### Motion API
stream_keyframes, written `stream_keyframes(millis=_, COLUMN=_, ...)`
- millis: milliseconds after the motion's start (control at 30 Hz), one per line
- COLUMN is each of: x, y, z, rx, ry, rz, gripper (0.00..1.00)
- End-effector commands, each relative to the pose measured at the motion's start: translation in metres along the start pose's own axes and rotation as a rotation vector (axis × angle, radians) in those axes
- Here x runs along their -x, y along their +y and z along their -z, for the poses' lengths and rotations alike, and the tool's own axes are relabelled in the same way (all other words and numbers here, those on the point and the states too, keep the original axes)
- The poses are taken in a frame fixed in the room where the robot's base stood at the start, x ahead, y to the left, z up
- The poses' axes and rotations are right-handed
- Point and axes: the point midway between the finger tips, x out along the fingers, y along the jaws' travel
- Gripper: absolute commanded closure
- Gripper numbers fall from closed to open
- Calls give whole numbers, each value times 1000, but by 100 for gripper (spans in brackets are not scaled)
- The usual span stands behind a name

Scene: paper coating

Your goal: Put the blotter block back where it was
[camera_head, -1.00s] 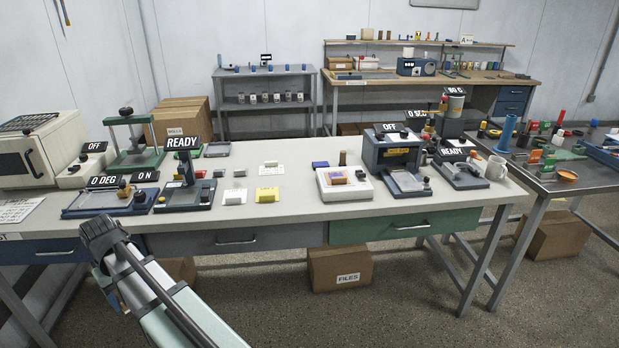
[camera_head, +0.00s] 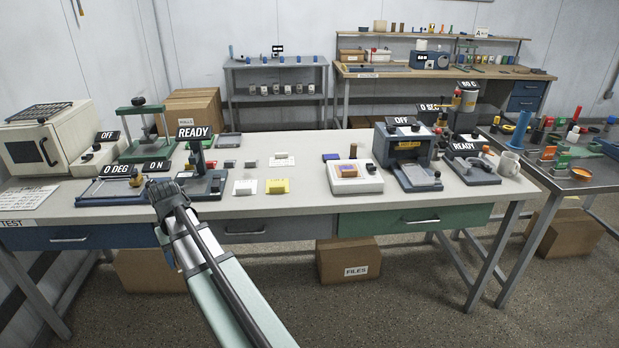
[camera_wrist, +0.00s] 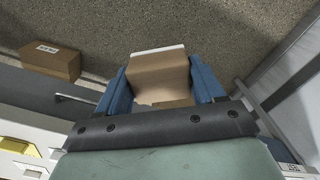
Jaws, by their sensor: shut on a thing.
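My gripper (camera_head: 163,188) is over the left part of the bench's front edge in the head view, just in front of the blue-based instruments. In the wrist view its two blue fingers (camera_wrist: 160,80) are closed on the sides of a tan block with a white edge, which I take to be the blotter block (camera_wrist: 160,70). The block is hidden behind the gripper in the head view. A bare spot where it stood cannot be made out.
The grey bench (camera_head: 300,205) has clear surface in its middle front. The READY stand (camera_head: 203,175) and the flat blue-based 0 DEG unit (camera_head: 110,190) are close to my gripper. A yellow card piece (camera_head: 277,186) and a white device (camera_head: 354,180) stand to the right.

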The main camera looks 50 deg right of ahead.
Motion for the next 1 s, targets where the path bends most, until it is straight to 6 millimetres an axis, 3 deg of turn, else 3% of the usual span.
stream_keyframes(millis=667, x=24, y=227, z=40, rx=-331, ry=19, rz=-5, gripper=60)
stream_keyframes(millis=1000, x=46, y=366, z=60, rx=-494, ry=27, rz=-10, gripper=60)
